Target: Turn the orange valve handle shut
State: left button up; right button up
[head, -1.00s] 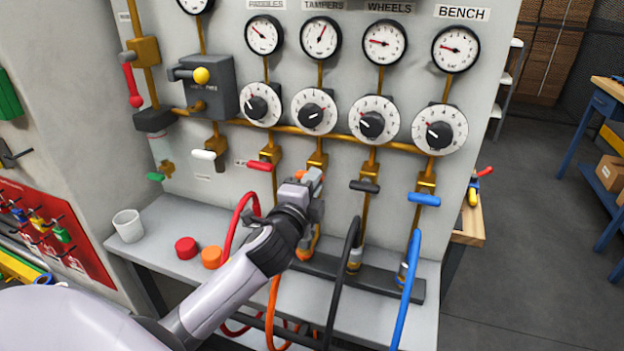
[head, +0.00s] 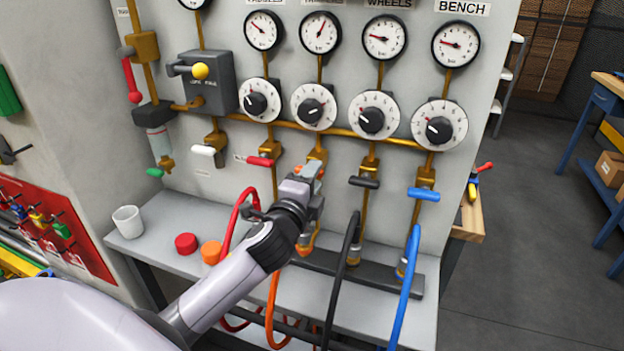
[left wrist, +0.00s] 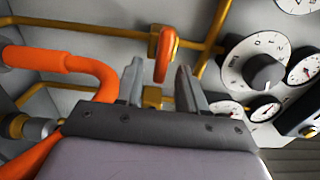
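The orange valve handle (left wrist: 166,54) sits on a brass valve on the panel. In the left wrist view its near end shows between the two fingertips of my left gripper (left wrist: 161,78), with a gap on each side. The gripper is open. In the head view the left gripper (head: 305,182) is at the second valve from the left in the row, under the second dial. It hides most of the orange handle (head: 309,169) there. My right gripper is not in view.
A red handle (head: 260,161) is left of the orange one; a black handle (head: 364,181) and a blue handle (head: 423,194) are to its right. Orange (head: 273,310), black (head: 344,270) and blue (head: 409,285) hoses hang below. A cup (head: 128,222) stands on the shelf.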

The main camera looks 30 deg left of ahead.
pick_arm(q)
jog(key=shift+s, duration=0.1)
jog(key=b+v, duration=0.1)
jog(key=v, duration=0.6)
jog(key=shift+f, duration=0.1)
dwell(0.5)
jog(key=s+d+f+n+g, duration=0.1)
jog(key=s+f+n+g, duration=0.55)
jog(key=s+f, duration=0.35)
jog(key=s+d+f+n+g+h, duration=0.25)
jog(key=s+f+n+g, duration=0.2)
jog(key=s, duration=0.25)
jog(key=s+d+f+n+g+h, duration=0.25)
jog(key=s+d+f, duration=0.2)
jog(key=s, duration=0.25)
jog(key=w+d+f+t+h, duration=0.1)
jog(key=w+d+f+t, duration=0.1)
jog(key=w+f+t, duration=0.4)
notch_tip(320, 180, down, 3)
jog(key=shift+d+f+h, duration=0.15)
jog(key=shift+d+h, duration=0.15)
